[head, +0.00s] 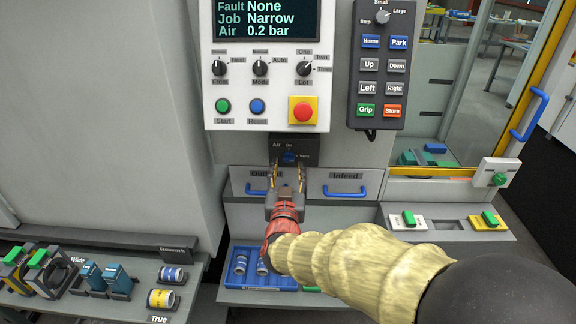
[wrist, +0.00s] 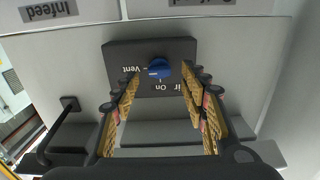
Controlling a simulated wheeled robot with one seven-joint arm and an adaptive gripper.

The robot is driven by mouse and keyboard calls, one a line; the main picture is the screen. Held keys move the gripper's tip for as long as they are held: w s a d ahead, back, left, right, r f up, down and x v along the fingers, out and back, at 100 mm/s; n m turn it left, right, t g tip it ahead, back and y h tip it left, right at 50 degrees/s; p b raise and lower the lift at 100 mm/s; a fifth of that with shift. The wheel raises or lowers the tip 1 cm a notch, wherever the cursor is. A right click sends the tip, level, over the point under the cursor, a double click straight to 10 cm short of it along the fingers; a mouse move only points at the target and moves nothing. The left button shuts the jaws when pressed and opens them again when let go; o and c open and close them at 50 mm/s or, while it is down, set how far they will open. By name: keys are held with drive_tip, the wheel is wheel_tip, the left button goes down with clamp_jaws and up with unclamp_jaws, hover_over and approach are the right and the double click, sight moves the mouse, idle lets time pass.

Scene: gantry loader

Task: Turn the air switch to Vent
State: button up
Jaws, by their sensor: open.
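The air switch is a blue knob (head: 289,156) on a dark box (head: 310,146) under the control panel, with On marked above it and Vent to its right. In the wrist view the picture is upside down: the blue knob (wrist: 158,67) has Vent to its left and On below. The knob's grip lies roughly level there, seemingly along the Vent side, but its pointer is too small to be sure. My gripper (head: 287,172) is open in front of the box. In the wrist view its fingers (wrist: 160,82) stand apart on either side of the knob, without clear contact.
The panel screen (head: 262,18) reads Air 0.2 bar, Fault None, Job Narrow. An emergency button (head: 302,111) and a button pendant (head: 380,65) are above. Drawers with blue handles (head: 345,190) flank my gripper below. A rework shelf (head: 200,262) is at lower left.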

drive_tip(key=s, duration=0.9)
drive_tip(key=shift+s+a, duration=0.15)
drive_tip(key=shift+s, duration=0.05)
